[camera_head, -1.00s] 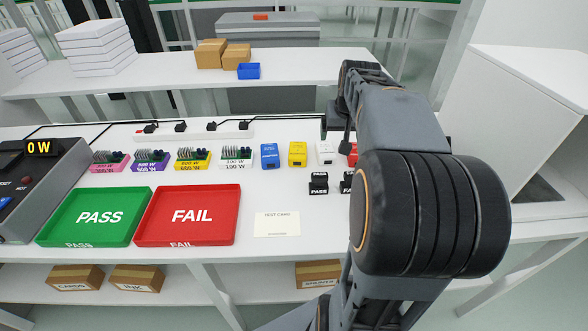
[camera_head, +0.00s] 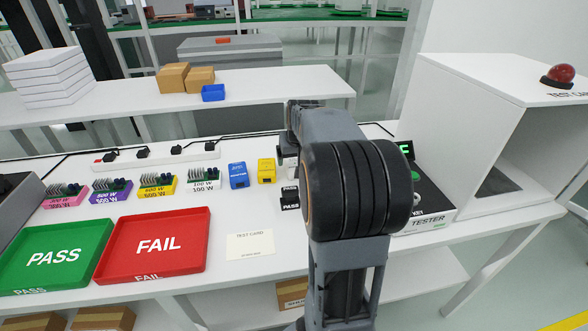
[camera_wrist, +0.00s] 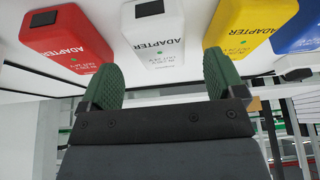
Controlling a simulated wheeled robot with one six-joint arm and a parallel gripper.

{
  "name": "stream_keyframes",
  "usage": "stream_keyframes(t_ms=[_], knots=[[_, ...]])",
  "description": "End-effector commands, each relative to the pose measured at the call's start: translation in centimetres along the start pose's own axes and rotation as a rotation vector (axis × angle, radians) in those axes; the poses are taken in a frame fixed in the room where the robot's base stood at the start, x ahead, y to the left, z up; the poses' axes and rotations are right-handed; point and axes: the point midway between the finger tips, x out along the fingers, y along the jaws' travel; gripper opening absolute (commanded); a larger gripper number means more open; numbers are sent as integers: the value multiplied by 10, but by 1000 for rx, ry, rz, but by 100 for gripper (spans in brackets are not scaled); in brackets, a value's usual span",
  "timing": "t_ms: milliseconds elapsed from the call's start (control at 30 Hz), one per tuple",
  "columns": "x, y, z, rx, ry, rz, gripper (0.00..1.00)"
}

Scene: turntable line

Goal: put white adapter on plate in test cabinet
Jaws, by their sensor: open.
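The white adapter (camera_wrist: 153,28) stands upright in the wrist view, between a red adapter (camera_wrist: 65,30) and a yellow adapter (camera_wrist: 255,22). My gripper (camera_wrist: 160,80) is open and empty, its two green-padded fingers pointing toward the white adapter and still apart from it. In the head view my arm hides my gripper and most of the white adapter. The test cabinet (camera_head: 480,75) is the white open-fronted box at the right. A dark plate (camera_head: 497,182) shows on its floor, partly cut off by the side wall.
A blue adapter (camera_head: 238,175) and the yellow one stand left of my arm. A tester (camera_head: 432,215) sits between my arm and the cabinet. Green PASS (camera_head: 55,240) and red FAIL (camera_head: 160,225) trays lie at the left. A red lamp (camera_head: 558,73) tops the cabinet.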

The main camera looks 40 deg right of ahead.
Motion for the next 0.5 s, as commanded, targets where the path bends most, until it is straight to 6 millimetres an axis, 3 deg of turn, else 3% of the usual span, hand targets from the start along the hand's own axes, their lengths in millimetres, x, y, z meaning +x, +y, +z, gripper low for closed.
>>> stream_keyframes(t_ms=[200, 500], knots=[[28, 0, -1, 0, -2, 0, 88], [33, 0, -2, 0, 1, 0, 88]])
